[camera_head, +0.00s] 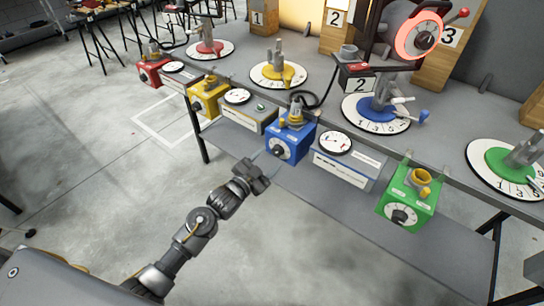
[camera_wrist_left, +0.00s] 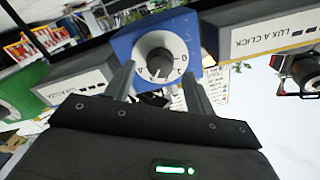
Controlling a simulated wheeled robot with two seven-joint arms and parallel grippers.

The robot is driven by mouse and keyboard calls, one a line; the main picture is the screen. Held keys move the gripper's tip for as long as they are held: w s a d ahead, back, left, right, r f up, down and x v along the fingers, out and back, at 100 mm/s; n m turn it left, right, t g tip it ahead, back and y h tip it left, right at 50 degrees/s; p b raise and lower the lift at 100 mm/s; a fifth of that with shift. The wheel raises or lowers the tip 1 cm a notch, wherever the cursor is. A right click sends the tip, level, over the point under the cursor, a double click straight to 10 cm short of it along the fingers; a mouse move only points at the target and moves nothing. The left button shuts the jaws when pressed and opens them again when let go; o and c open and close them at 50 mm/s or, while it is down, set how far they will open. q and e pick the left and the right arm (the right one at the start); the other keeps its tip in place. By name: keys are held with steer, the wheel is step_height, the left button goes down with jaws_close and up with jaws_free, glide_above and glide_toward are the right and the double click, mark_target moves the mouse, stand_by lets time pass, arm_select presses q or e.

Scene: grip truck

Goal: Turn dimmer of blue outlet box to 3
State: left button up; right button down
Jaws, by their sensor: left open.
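The blue outlet box (camera_head: 290,142) stands at the front edge of the table, in the middle of the head view. Its front carries a round dial with a dark dimmer knob (camera_head: 279,151). In the left wrist view the blue box (camera_wrist_left: 184,25) appears rotated, with its white numbered dial and dark knob (camera_wrist_left: 159,62) facing the camera. My left gripper (camera_head: 262,170) is in front of the box, a little below and left of the dial. Its two fingers (camera_wrist_left: 158,85) are open, one on each side of the dial. Contact with the knob cannot be told. My right gripper is not in view.
A yellow box (camera_head: 207,97), a red box (camera_head: 152,72) and a green box (camera_head: 407,208) stand along the same edge. Grey meter boxes (camera_head: 343,165) sit between them. Round numbered discs (camera_head: 376,113) lie behind. The floor on the left has free room.

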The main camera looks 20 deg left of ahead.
arm_select(q)
steer(key=v, duration=0.8)
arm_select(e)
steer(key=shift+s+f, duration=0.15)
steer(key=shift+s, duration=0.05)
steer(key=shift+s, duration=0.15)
